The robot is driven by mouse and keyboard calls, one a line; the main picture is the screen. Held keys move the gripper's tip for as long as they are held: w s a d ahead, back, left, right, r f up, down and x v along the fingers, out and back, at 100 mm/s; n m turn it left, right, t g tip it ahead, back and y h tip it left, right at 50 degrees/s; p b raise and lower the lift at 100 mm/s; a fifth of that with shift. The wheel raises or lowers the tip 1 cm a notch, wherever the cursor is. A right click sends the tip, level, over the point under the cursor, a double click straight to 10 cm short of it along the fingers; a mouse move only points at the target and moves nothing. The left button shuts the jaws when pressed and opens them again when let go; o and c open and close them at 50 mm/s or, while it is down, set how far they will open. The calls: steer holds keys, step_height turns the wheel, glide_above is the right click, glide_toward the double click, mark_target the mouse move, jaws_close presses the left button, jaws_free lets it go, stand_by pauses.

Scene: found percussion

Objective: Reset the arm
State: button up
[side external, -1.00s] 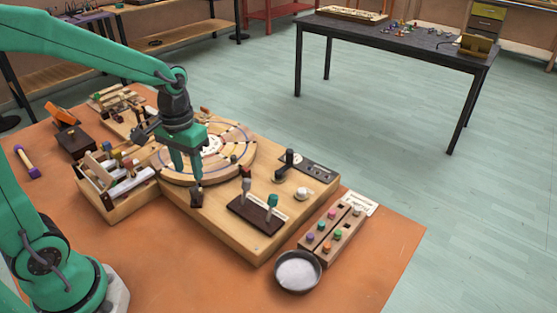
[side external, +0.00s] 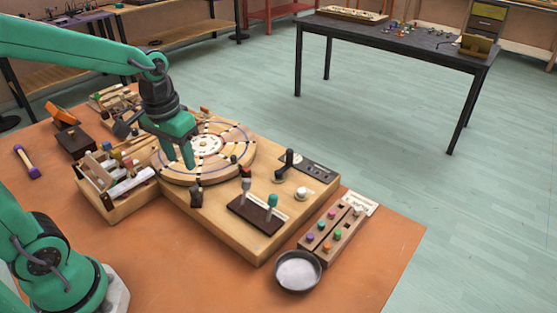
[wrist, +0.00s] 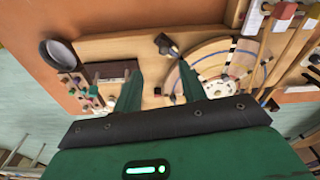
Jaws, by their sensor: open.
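My green gripper (side external: 178,153) hangs over the near left part of the round wooden disc (side external: 236,148) in the side view. In the wrist view its two green fingers (wrist: 160,92) stand apart with nothing between them. The disc, with its ring of pegs and white centre, also shows in the wrist view (wrist: 222,62), behind the right finger. My arm reaches in from the upper left. The gripper hides part of the disc's left side.
A wooden box of mallets and sticks (side external: 118,209) stands left of the disc. A dark lever plate (side external: 258,214), a peg rack (side external: 331,230) and a bowl of white material (side external: 298,271) are to the right. The orange table (side external: 190,270) is clear in front.

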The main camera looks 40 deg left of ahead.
steer(key=s+d+r+m+t, duration=0.1)
steer(key=s+r+t, duration=0.3)
steer(key=s, duration=0.3)
steer(key=shift+s+d+r+m, duration=0.15)
steer(key=shift+s+r+m, duration=0.25)
steer(key=shift+r, duration=0.5)
steer(key=shift+w, duration=0.1)
